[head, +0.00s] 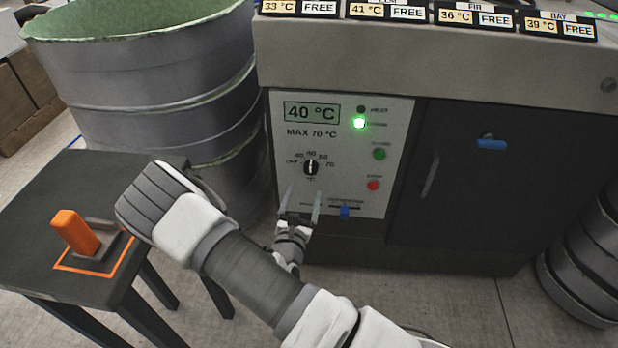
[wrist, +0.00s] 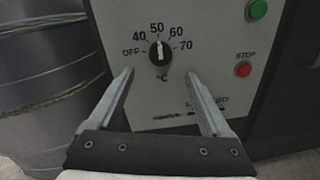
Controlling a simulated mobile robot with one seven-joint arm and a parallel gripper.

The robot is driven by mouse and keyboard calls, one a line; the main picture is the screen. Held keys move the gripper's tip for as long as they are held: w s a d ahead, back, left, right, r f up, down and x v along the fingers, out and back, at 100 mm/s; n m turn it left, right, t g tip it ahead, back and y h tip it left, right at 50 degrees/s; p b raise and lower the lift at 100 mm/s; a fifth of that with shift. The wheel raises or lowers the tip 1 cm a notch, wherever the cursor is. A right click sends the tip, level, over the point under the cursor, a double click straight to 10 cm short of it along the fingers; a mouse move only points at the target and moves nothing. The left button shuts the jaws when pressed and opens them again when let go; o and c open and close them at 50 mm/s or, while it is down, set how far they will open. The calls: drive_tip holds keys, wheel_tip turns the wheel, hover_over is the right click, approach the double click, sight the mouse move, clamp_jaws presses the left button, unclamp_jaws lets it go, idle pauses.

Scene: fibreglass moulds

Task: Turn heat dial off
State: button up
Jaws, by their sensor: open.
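The heat dial (head: 311,167) is a small black knob with a white pointer line on the pale control panel (head: 285,150). In the wrist view the dial (wrist: 160,53) has its pointer up, near the 50 mark, with OFF to the left and 70 to the right. My gripper (head: 301,192) is open and empty, just below the dial in the head view. In the wrist view its fingers (wrist: 162,78) stand apart, left and right below the dial, with no visible contact. The display reads 40 °C and a green lamp (head: 359,123) is lit.
A dark door (head: 460,180) is to the right. A large grey drum (head: 160,80) and a dark table (head: 85,180) with an orange object (head: 74,232) stand left.

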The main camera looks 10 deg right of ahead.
sight(310, 171)
drive_tip(key=b+x, duration=0.2)
drive_tip(key=x, duration=0.6)
drive_tip(key=shift+w+d, duration=0.15)
drive_tip(key=shift+w, duration=0.2)
clamp_jaws()
